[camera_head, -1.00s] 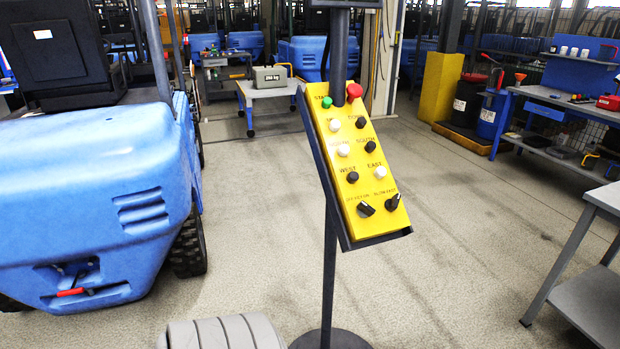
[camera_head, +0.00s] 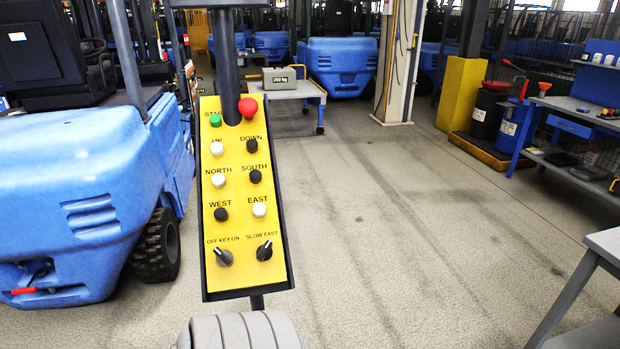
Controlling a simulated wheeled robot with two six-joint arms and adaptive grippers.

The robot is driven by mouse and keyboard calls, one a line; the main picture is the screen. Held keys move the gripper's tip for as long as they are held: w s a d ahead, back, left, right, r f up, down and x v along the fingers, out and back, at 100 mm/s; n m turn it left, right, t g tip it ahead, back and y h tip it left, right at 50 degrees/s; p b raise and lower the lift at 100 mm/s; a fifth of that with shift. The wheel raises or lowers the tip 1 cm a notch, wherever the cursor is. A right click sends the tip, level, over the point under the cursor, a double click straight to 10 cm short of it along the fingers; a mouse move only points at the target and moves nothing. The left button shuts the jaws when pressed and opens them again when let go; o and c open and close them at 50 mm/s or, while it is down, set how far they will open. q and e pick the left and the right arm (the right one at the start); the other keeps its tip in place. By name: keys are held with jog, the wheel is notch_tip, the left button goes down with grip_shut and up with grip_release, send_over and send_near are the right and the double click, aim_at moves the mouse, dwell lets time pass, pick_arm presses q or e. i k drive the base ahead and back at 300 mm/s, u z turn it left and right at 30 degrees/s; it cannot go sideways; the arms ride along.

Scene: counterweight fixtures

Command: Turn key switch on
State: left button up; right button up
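The key switch (camera_head: 222,256) is a dark rotary knob at the lower left of the yellow control panel (camera_head: 236,190), under the label "OFF KEY ON". Its pointer tilts to the upper left, toward OFF. A similar knob (camera_head: 264,250) marked "SLOW FAST" sits to its right. Above them are white and black buttons, a green start button (camera_head: 215,120) and a red mushroom button (camera_head: 247,107). The panel hangs on a dark post. Neither gripper is in view.
A rounded grey ribbed object (camera_head: 240,332) stands at the bottom, just below the panel. A blue forklift (camera_head: 90,200) is close on the left. A grey table (camera_head: 600,250) is at the right edge. The floor (camera_head: 400,240) between panel and table is clear.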

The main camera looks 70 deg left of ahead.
aim_at(223, 258)
jog(key=i, duration=1.8)
jog(key=u, duration=3.3)
